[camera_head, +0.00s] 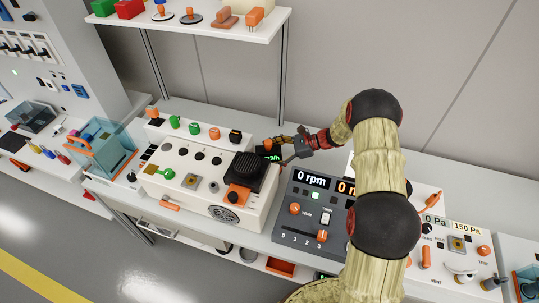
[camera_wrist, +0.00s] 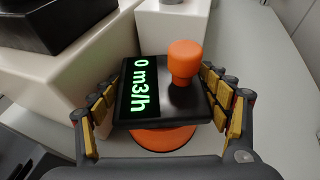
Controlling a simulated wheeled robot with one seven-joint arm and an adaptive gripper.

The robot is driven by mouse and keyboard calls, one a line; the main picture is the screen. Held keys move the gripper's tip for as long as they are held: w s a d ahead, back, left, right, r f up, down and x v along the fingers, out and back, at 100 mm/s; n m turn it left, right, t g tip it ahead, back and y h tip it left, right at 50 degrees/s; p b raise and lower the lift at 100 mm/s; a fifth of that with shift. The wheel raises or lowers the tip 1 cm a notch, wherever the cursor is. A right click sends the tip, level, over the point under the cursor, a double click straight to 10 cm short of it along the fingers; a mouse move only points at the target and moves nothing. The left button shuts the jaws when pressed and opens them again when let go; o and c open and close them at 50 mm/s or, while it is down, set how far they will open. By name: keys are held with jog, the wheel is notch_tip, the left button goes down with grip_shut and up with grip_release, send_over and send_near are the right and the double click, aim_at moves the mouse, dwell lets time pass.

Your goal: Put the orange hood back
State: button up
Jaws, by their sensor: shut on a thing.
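The orange hood appears in the wrist view as a black block (camera_wrist: 184,98) with a green "0 m3/h" readout, an orange knob on top and a round orange skirt underneath. In the head view the hood (camera_head: 268,154) is small and partly hidden, behind the right end of the white console. My gripper (camera_head: 280,147) reaches it from the right. In the wrist view my gripper (camera_wrist: 160,88) is shut on the hood, with its yellow-padded fingers on both sides of the block. I cannot tell whether the skirt touches the bench.
The white console (camera_head: 175,188) with a black grille box (camera_head: 247,170) stands just left of the hood. A shelf (camera_head: 190,33) with several small devices is above left.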

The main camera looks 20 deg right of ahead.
jog(key=shift+f, duration=0.5)
jog(key=o, duration=1.7)
jog(key=shift+c, duration=0.2)
